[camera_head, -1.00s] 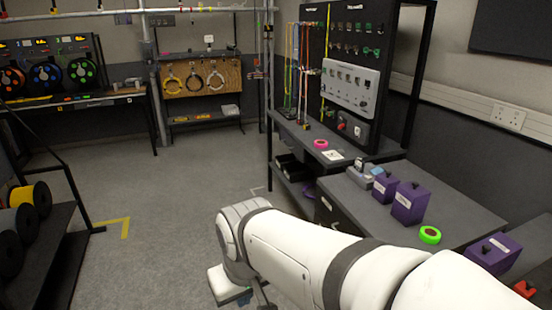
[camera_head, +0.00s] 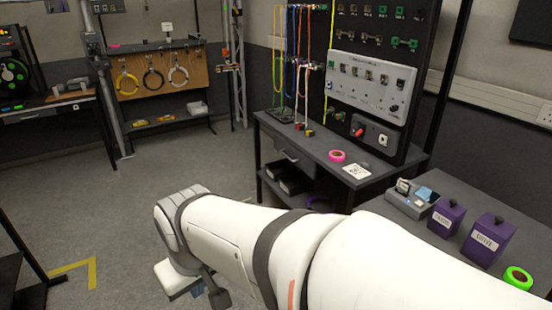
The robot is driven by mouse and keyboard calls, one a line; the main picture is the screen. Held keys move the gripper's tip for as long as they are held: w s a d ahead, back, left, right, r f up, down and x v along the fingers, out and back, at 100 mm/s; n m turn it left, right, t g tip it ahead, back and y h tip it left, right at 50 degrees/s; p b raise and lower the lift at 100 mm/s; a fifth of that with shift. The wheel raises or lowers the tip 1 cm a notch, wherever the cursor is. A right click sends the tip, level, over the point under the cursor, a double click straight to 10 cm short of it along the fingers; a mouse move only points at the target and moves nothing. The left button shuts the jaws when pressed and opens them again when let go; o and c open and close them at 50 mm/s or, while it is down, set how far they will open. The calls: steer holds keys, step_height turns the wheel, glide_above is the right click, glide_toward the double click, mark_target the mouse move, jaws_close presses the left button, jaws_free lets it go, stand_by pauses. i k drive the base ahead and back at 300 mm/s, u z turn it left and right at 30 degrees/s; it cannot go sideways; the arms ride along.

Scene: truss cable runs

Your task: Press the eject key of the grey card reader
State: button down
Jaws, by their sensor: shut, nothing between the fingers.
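A small grey device that looks like the card reader (camera_head: 404,205) sits on the dark bench at the right, left of two purple boxes. It has a raised part with a white face and a light-blue piece at its right. Its eject key is too small to make out.
Purple boxes (camera_head: 447,218) (camera_head: 488,240) and a green tape roll (camera_head: 518,278) stand right of the reader. A pink tape roll (camera_head: 337,156) and a white card (camera_head: 357,171) lie on the shelf behind it. A grey panel (camera_head: 368,87) is on the black board.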

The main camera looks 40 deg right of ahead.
mark_target(419, 205)
steer(key=i, duration=0.85)
steer(key=z, duration=3.4)
steer(key=i, duration=1)
